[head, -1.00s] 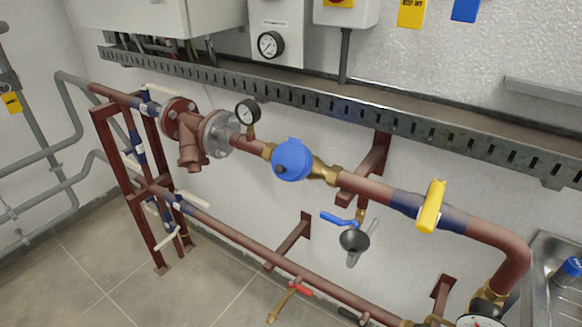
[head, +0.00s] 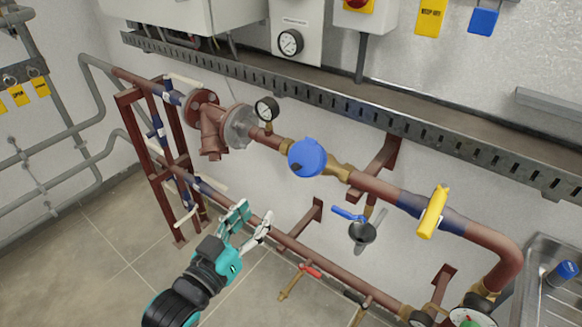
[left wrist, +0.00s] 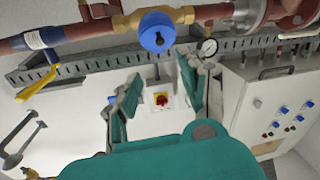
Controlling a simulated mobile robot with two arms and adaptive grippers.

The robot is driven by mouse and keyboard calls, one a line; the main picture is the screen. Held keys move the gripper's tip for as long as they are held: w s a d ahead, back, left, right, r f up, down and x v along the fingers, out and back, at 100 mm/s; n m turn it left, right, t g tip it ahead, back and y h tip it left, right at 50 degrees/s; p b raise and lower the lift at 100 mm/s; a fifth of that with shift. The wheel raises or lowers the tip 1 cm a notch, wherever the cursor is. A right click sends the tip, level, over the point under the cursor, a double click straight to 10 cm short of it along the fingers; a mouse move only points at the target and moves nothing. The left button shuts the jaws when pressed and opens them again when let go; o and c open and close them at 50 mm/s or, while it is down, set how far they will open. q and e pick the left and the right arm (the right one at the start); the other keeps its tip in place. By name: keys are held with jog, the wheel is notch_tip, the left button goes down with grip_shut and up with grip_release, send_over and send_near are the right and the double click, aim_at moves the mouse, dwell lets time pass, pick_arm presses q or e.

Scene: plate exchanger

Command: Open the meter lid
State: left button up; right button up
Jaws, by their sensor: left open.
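The water meter with its round blue lid (head: 307,157) sits on the upper copper-coloured pipe, in the middle of the head view. The lid lies shut over the meter face. In the left wrist view, the blue meter (left wrist: 157,32) is at the top centre between brass fittings. My left gripper (head: 256,210) is teal with pale fingertips, below and to the left of the meter, apart from it. Its fingers are spread and empty, as the left wrist view also shows. My right gripper is not in view.
A pressure gauge (head: 266,109) stands left of the meter. A yellow handle (head: 432,212) and a blue-handled valve (head: 349,214) are to the right. A slotted metal tray (head: 370,118) runs above the pipe. The lower pipe (head: 320,259) passes near my left gripper.

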aim_at(294, 168)
pick_arm(q)
jog(key=p+x, duration=0.3)
jog(key=x, duration=1.2)
jog(key=shift+w+d, duration=0.2)
jog(key=shift+w, duration=0.05)
grip_shut()
